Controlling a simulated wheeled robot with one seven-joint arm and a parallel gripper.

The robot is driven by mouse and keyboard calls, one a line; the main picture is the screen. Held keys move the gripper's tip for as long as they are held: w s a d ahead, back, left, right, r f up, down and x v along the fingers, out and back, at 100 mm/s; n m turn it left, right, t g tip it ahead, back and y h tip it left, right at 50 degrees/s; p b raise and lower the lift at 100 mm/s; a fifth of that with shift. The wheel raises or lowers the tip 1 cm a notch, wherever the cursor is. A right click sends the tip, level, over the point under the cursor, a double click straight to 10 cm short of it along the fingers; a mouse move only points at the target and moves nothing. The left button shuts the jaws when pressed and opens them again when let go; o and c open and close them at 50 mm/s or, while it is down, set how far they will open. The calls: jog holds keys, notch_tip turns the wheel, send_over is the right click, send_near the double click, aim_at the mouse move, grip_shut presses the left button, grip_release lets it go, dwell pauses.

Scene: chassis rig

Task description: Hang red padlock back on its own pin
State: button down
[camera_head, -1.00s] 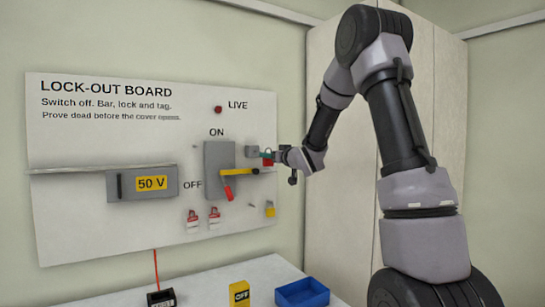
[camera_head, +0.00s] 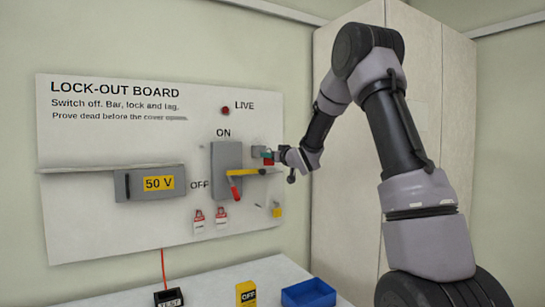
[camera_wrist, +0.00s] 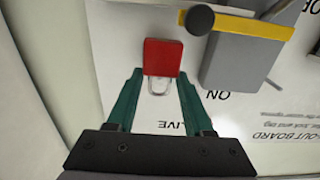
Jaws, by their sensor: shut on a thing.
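The red padlock (camera_wrist: 162,57) sits between my fingertips in the wrist view, its body pointing away from the palm and its metal shackle lying between the fingers. My gripper (camera_wrist: 160,76) is shut on it, in front of the board. In the head view my gripper (camera_head: 268,156) is just right of the grey switch box (camera_head: 222,160), with only a bit of red showing. A small bare pin (camera_head: 258,205) shows low on the lock-out board (camera_head: 110,220), left of a hanging yellow padlock (camera_head: 277,211).
Red-and-white tags (camera_head: 198,222) hang below. A blue tray (camera_head: 308,293), a yellow OFF block (camera_head: 246,294) and a tester (camera_head: 168,298) stand on the bench.

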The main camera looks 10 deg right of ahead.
jog(key=shift+x, duration=1.75)
jog(key=v, duration=0.8)
jog(key=shift+s+r, duration=0.15)
jog(key=shift+s, duration=0.25)
jog(key=shift+d, duration=0.1)
